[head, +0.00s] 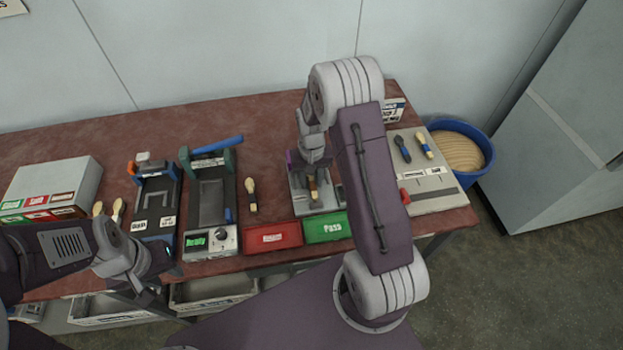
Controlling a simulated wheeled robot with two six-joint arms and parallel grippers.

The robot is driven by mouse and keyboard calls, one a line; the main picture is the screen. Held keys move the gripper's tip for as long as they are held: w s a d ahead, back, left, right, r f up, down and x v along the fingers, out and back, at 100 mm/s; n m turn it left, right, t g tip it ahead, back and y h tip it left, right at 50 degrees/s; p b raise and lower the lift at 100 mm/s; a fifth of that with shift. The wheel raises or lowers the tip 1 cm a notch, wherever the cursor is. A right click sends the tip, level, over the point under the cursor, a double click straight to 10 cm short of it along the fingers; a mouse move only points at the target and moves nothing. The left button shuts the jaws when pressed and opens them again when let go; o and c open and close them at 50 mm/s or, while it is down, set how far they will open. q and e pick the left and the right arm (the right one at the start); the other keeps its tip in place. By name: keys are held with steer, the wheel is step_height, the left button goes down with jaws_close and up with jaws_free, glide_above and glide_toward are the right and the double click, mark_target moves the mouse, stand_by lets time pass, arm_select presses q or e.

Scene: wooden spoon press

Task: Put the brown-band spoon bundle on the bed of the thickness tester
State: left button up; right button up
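A small tan and brown piece, which looks like the brown-band spoon bundle (313,188), shows upright just below my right gripper (313,175). It is over the bed of a grey device, seemingly the thickness tester (327,203). Whether the bundle touches the bed, and whether the fingers are closed on it, is too small to tell. My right arm hides part of the device. My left gripper (163,262) is low at the table's front edge, away from the bundle; its fingers are not clear.
A dark-banded spoon bundle (251,194) lies left of the tester. A press with a green display (210,240) and a black device (155,205) stand further left. Red (272,236) and green (326,228) trays lie in front.

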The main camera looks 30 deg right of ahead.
mark_target(312, 180)
steer(key=shift+r, duration=0.35)
step_height(312, 180, up, 12)
steer(key=s+a+f+n, duration=0.1)
steer(key=s+a, duration=0.2)
steer(key=s, duration=0.4)
steer(key=s+a+f+n+t, duration=0.1)
steer(key=s+a+n, duration=0.1)
steer(key=s+a, duration=0.2)
steer(key=s, duration=0.3)
steer(key=shift+s+p, duration=0.25)
steer(key=shift+p, duration=0.1)
steer(key=shift+s, duration=0.1)
